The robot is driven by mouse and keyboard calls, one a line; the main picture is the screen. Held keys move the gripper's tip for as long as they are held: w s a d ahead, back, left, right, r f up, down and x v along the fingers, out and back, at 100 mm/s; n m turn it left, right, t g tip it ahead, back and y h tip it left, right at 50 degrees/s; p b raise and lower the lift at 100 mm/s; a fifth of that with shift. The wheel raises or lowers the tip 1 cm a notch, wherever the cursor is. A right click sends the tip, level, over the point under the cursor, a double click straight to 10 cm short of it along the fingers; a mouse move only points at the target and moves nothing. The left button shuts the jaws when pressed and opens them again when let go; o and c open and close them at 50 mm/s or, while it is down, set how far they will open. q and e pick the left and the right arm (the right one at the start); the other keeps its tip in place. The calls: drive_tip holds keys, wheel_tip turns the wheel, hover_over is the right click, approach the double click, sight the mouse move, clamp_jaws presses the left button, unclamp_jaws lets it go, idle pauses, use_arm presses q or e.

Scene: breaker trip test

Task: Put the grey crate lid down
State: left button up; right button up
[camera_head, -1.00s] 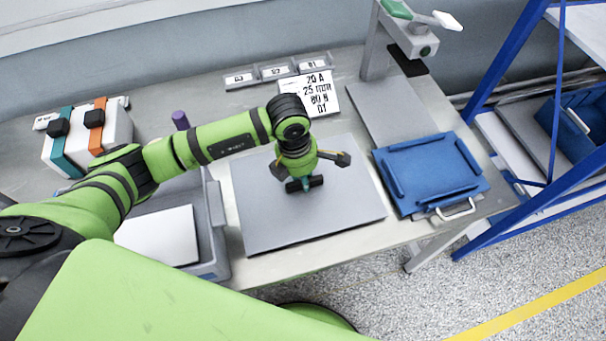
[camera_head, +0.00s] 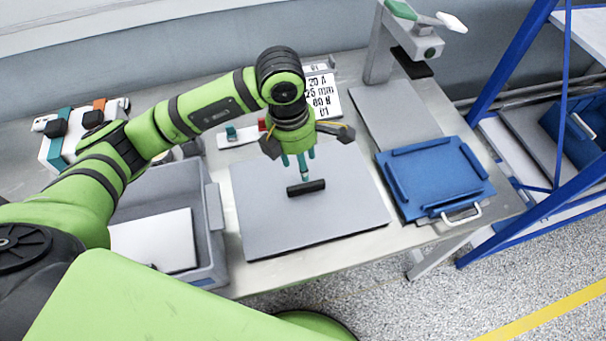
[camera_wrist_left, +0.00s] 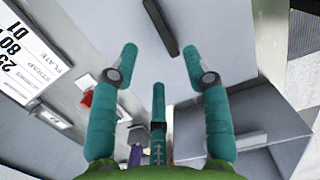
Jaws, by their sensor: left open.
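The grey crate lid (camera_head: 335,222) lies flat on the table, to the right of the open grey crate (camera_head: 212,215). Its black bar handle (camera_head: 306,188) stands up from the middle. My left gripper (camera_head: 303,168) is above the handle with its teal fingers pointing down. In the left wrist view the gripper (camera_wrist_left: 160,65) is open, its fingers apart with nothing between them. The handle (camera_wrist_left: 160,27) lies beyond the fingertips, clear of them, and the lid (camera_wrist_left: 218,30) shows around it. My right gripper is not in view.
A blue tray (camera_head: 435,178) sits right of the lid. A white label card (camera_head: 322,97) and a grey stand (camera_head: 380,50) are behind. A white case with teal and orange straps (camera_head: 55,150) is at the back left. A blue rack (camera_head: 563,100) stands at the right.

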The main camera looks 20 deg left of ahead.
use_arm(q)
drive_tip(key=shift+s+a+r, duration=0.1)
drive_tip(key=shift+r, duration=0.8)
drive_tip(key=shift+s+a+r, duration=0.1)
drive_tip(key=shift+r, duration=0.8)
drive_tip(key=shift+w+r, duration=0.1)
